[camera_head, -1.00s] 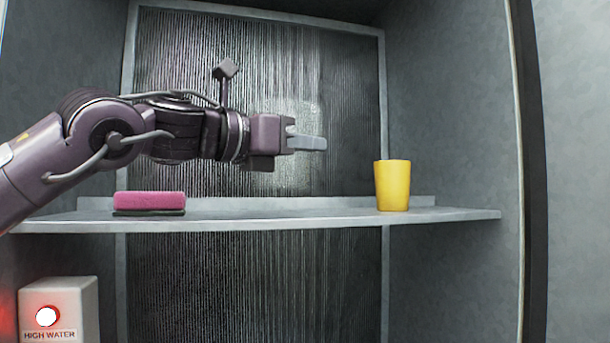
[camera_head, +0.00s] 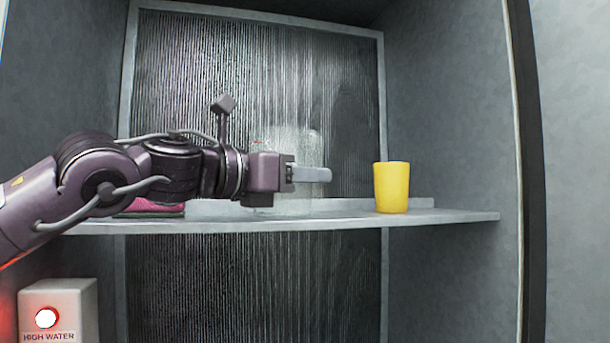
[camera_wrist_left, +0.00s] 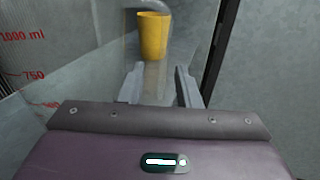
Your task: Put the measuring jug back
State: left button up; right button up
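The clear measuring jug (camera_head: 303,145) is upright behind my left gripper (camera_head: 312,174) in the head view, its base low at the shelf. I cannot tell whether the base touches. The left wrist view shows its see-through wall (camera_wrist_left: 50,65) with red volume marks at the left. In that view the fingers of my left gripper (camera_wrist_left: 159,88) stand a little apart, with a pale clear strip, apparently the jug's handle, between them. The jug has moved with the gripper, so it appears held. The shelf (camera_head: 400,219) spans the cabinet. My right gripper is not in view.
A yellow cup (camera_head: 391,187) stands on the shelf to the right, also ahead in the left wrist view (camera_wrist_left: 154,36). A ribbed panel (camera_head: 350,90) forms the back. A white HIGH WATER box (camera_head: 70,305) sits below.

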pick_arm(q)
jog(key=shift+s+r, duration=0.1)
jog(key=shift+r, duration=0.2)
jog(key=b+v, duration=0.4)
jog(key=v, duration=0.8)
